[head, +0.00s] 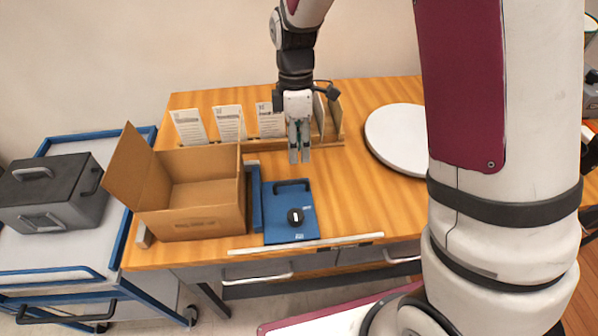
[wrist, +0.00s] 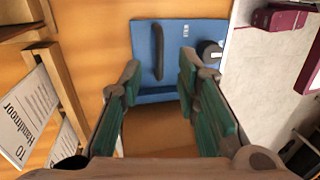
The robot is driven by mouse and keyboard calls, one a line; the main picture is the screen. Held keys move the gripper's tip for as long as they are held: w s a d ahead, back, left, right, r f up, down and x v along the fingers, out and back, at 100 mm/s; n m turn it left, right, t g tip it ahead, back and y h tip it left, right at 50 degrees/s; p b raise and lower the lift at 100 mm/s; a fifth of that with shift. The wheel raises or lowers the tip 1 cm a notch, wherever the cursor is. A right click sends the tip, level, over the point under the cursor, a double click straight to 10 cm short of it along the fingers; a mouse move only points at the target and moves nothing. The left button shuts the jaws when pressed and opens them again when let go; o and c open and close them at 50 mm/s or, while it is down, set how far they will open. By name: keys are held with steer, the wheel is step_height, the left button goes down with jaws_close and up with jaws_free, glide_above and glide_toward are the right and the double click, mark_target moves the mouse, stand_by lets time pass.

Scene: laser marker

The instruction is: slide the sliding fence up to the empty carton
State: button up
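The blue sliding fence (head: 276,228) lies on the table right of the carton, with a black bar handle, a black knob and an upright blue strip along its carton side. The wrist view shows its flat plate (wrist: 145,72), handle and knob ahead of my fingers. The empty carton (head: 197,222) stands open on the left of the table, one flap raised. A narrow gap seems to separate it from the fence; contact is unclear. My gripper (head: 299,158) points down above the table, behind the handle. Its fingers (wrist: 160,95) are apart with nothing between them.
A wooden rack (head: 310,145) with cards stands along the back. A white round disc (head: 397,140) lies at right. A pale rail (head: 335,242) runs along the front edge. A blue-framed cart (head: 30,250) with a dark case (head: 50,190) stands left.

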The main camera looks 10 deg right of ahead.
mark_target(299, 181)
steer(key=f, duration=0.2)
steer(key=s+f, duration=0.1)
steer(key=f, duration=0.4)
steer(key=shift+s+a+f+p, duration=0.1)
steer(key=shift+s+f+p, duration=0.2)
steer(key=shift+f, duration=0.05)
